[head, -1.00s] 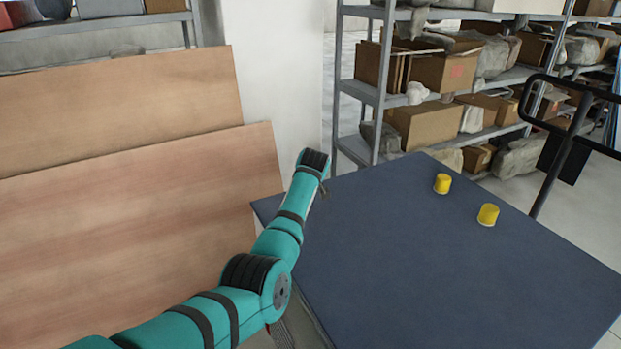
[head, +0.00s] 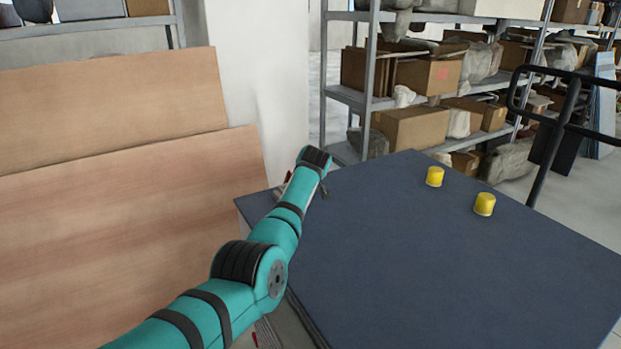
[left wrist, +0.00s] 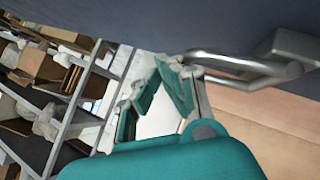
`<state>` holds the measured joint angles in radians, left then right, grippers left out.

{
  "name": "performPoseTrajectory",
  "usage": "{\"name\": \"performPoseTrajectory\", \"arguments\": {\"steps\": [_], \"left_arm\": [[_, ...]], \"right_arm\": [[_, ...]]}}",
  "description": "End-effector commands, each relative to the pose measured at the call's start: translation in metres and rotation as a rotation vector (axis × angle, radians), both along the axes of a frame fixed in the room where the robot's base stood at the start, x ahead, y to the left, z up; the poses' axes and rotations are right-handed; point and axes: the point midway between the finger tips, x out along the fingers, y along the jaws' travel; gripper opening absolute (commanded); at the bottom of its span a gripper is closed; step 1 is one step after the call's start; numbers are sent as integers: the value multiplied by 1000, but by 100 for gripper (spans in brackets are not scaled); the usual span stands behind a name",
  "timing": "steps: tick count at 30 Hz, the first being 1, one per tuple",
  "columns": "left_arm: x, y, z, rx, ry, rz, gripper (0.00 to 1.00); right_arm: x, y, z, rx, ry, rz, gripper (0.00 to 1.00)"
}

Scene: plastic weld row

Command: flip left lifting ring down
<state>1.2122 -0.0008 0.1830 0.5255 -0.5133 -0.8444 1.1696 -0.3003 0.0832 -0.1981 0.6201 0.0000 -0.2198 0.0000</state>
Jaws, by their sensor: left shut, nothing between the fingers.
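In the left wrist view, a shiny metal lifting ring (left wrist: 237,63) sticks out from a grey metal mount (left wrist: 291,47) on the side of the dark blue block. My left gripper (left wrist: 171,64) has teal fingers, shut and empty. Its tips are right at the ring's outer end; I cannot tell whether they touch it. The gripper and the ring are hidden there behind the arm and the block's edge. My right gripper is not in view.
Two yellow caps (head: 435,177) (head: 485,204) stand on the block's otherwise clear top. Large wooden panels (head: 130,220) lean at the left, beside a white pillar (head: 258,80). Shelves with boxes (head: 428,75) stand behind, and a black handle frame (head: 555,115) is at the right.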

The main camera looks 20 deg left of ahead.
Motion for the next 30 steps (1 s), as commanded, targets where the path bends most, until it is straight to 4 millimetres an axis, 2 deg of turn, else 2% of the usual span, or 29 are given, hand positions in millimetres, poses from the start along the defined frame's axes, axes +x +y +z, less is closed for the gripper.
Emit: {"name": "performPoseTrajectory", "arguments": {"steps": [20,30], "left_arm": [[-2,-2,3,2,-2,-1,0],[-27,-13,22,0,-3,-1,0]], "right_arm": [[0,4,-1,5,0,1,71],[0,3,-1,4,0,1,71]]}}
